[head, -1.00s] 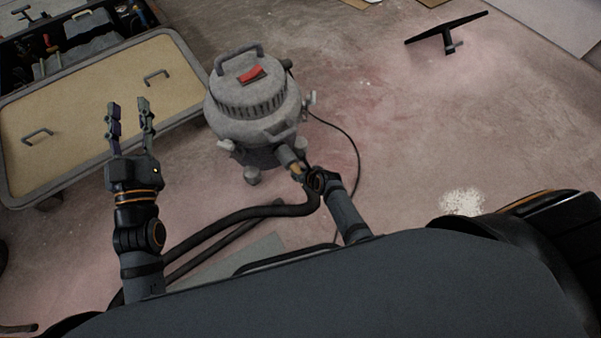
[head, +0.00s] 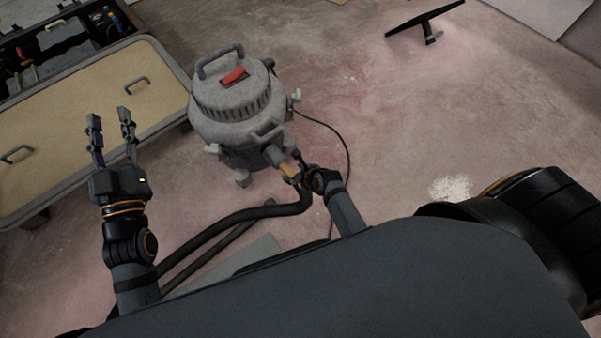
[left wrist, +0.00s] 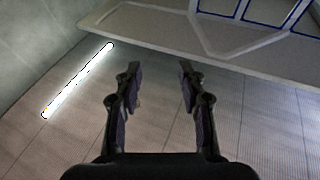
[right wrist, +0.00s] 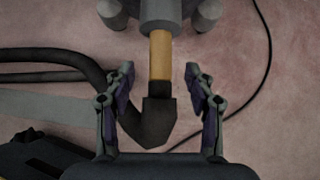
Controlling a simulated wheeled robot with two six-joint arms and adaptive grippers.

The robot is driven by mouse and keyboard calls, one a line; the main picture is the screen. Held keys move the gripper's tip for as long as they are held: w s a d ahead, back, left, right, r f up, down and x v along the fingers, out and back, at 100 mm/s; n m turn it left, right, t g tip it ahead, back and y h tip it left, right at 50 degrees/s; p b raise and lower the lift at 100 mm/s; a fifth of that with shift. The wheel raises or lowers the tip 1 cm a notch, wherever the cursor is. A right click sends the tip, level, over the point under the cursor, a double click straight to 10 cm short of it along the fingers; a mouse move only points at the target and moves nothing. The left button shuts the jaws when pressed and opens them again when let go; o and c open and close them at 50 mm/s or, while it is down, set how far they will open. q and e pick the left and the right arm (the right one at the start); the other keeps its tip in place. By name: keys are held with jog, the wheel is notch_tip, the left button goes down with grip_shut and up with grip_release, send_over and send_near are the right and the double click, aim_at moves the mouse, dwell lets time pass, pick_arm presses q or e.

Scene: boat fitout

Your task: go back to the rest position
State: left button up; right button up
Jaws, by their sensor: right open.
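My left gripper (head: 110,116) is open and empty, raised in front of the tan-topped cart in the head view. The left wrist view shows its two fingers apart (left wrist: 159,66) with nothing between them. My right gripper (head: 294,166) is at the hose port of the grey vacuum (head: 235,110). In the right wrist view its fingers are open (right wrist: 158,72), one on each side of the orange cuff (right wrist: 160,55) and black hose end (right wrist: 155,118). Gaps show on both sides of the cuff. The cuff meets the vacuum's grey port (right wrist: 160,15).
The cart (head: 60,115) with handles stands at left, a toolbox (head: 60,40) behind it. The black hose (head: 235,215) curves along the floor near my right arm, and a thin cable (head: 345,150) runs beside it. A black T-shaped stand (head: 425,22) lies far right. Floor between is clear.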

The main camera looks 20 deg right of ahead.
jog(key=v, duration=0.6)
jog(key=shift+r, duration=0.2)
